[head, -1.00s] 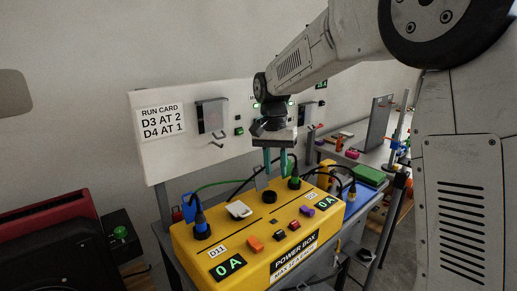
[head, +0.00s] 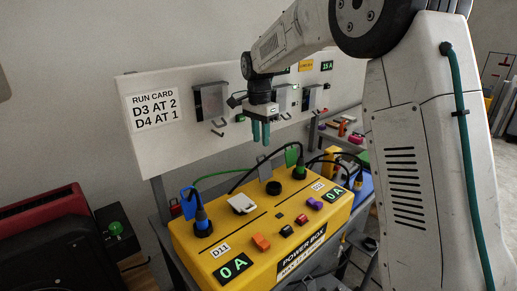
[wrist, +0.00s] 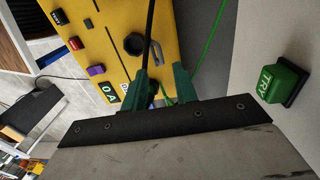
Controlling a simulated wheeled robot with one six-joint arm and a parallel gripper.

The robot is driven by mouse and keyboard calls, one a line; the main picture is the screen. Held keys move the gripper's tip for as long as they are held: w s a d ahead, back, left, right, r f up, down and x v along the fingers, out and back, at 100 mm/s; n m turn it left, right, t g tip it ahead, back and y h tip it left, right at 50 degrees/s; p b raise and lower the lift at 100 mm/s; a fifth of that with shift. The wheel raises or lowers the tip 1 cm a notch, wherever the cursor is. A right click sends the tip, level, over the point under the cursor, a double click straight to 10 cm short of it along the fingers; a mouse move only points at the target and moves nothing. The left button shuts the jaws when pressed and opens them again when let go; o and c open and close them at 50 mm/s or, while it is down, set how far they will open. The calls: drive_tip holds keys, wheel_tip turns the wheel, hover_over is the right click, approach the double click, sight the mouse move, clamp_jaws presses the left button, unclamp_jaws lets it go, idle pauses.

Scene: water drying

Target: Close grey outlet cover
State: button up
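The grey outlet cover (head: 263,169) stands raised at the back of the yellow power box (head: 216,262), behind an empty black round outlet (head: 273,187). My gripper (head: 260,143) hangs pointing down, above and behind the raised grey cover, apart from it in the head view. In the wrist view, my two green fingers (wrist: 161,78) are spaced apart with nothing clearly held between them. The black outlet also shows in the wrist view (wrist: 134,44). A grey curved piece beside it cannot be clearly identified.
A green cover (head: 292,155) and a blue cover (head: 187,201) stand raised beside plugged outlets. A pale cover (head: 241,204) lies on the box top. Black and green cables arch behind the box. A white panel (head: 160,158) stands behind; a green TRY button (wrist: 279,80) is close by.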

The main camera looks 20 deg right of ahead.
sight(262, 155)
drive_tip(key=shift+s+f, duration=0.15)
drive_tip(key=shift+f, duration=2.05)
